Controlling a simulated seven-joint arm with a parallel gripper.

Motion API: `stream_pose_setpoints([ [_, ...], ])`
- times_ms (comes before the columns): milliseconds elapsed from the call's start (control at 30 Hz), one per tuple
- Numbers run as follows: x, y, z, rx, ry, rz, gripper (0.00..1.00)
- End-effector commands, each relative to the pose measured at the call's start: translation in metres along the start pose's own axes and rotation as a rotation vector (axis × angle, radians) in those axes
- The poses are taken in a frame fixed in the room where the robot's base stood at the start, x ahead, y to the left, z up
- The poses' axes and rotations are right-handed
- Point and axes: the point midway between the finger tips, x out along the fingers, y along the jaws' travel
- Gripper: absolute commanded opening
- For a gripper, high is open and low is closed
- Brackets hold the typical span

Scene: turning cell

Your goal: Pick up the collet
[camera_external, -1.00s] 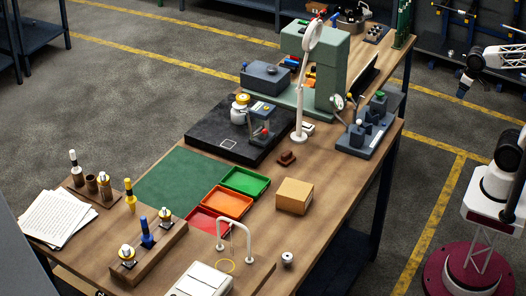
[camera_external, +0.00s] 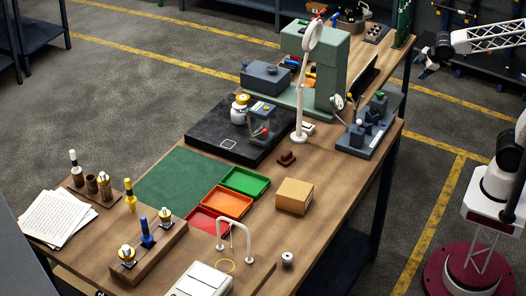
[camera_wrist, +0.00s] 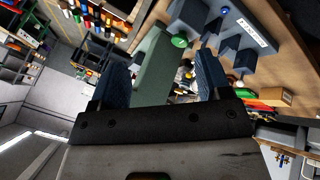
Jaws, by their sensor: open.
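A small silvery cylinder with a dark hole (camera_external: 287,258), which looks like the collet, stands on the bare wood near the table's front right edge. I cannot make it out in the wrist view. My gripper (camera_external: 428,64) is in the air at the upper right, beyond the table's right side and far from the cylinder. In the wrist view my gripper (camera_wrist: 162,60) shows two blue fingers spread wide, with no object held between them.
A cardboard box (camera_external: 294,196) and red, orange (camera_external: 227,203) and green trays stand mid-table. A white arched stand (camera_external: 249,236) is left of the cylinder. A tall white lamp (camera_external: 300,110) and a green machine (camera_external: 332,70) stand farther back. Wood around the cylinder is clear.

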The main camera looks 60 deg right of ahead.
Motion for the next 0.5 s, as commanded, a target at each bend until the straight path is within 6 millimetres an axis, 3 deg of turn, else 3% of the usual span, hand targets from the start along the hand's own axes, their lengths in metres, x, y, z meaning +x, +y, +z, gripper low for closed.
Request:
stream_pose_setpoints([
  [233,0.019,0.013,-0.082,-0.276,0.105,0.069,0.71],
  [500,0.039,0.012,-0.172,-0.581,0.223,0.151,0.71],
])
